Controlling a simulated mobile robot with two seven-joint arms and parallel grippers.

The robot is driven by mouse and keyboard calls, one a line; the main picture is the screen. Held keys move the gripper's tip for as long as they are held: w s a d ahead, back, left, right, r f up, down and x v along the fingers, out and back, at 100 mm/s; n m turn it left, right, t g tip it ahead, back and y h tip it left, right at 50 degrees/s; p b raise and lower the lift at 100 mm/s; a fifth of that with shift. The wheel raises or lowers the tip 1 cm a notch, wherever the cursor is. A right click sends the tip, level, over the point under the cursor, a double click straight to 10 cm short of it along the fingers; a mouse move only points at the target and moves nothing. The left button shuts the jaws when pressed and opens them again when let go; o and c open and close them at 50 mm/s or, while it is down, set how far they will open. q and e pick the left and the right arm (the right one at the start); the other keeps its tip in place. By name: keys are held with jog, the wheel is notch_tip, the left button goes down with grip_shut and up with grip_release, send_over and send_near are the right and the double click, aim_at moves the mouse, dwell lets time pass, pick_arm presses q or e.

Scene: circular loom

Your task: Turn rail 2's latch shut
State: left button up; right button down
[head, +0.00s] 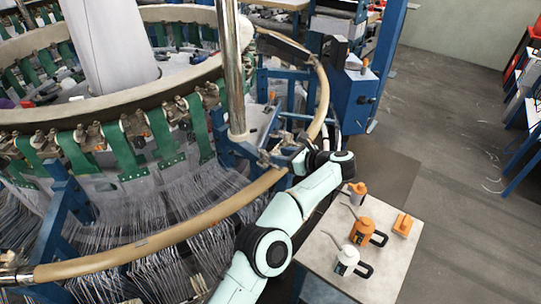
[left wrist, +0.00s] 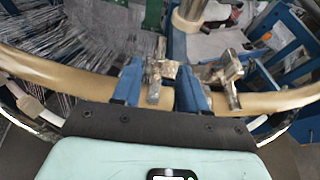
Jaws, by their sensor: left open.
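The tan curved rail (head: 190,228) runs around the loom and crosses the left wrist view (left wrist: 60,75). In the left wrist view a worn metal latch (left wrist: 228,74) sits on the rail, with another metal piece (left wrist: 154,88) between my blue fingers. My left gripper (left wrist: 159,76) is open, its fingers over the rail on either side of that piece; I cannot tell whether they touch it. In the head view my left gripper (head: 292,161) is at the rail joint, partly hidden by the wrist. I cannot read any rail number. My right gripper is out of view.
A steel post (head: 233,70) rises just behind the rail joint. A blue box (head: 354,98) stands beyond it. A small table (head: 381,272) with orange and white oil cans (head: 362,229) stands to the right of my arm. Open floor lies further right.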

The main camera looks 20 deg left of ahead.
pick_arm(q)
jog(key=v, duration=0.5)
jog(key=shift+r, duration=0.1)
dwell(0.3)
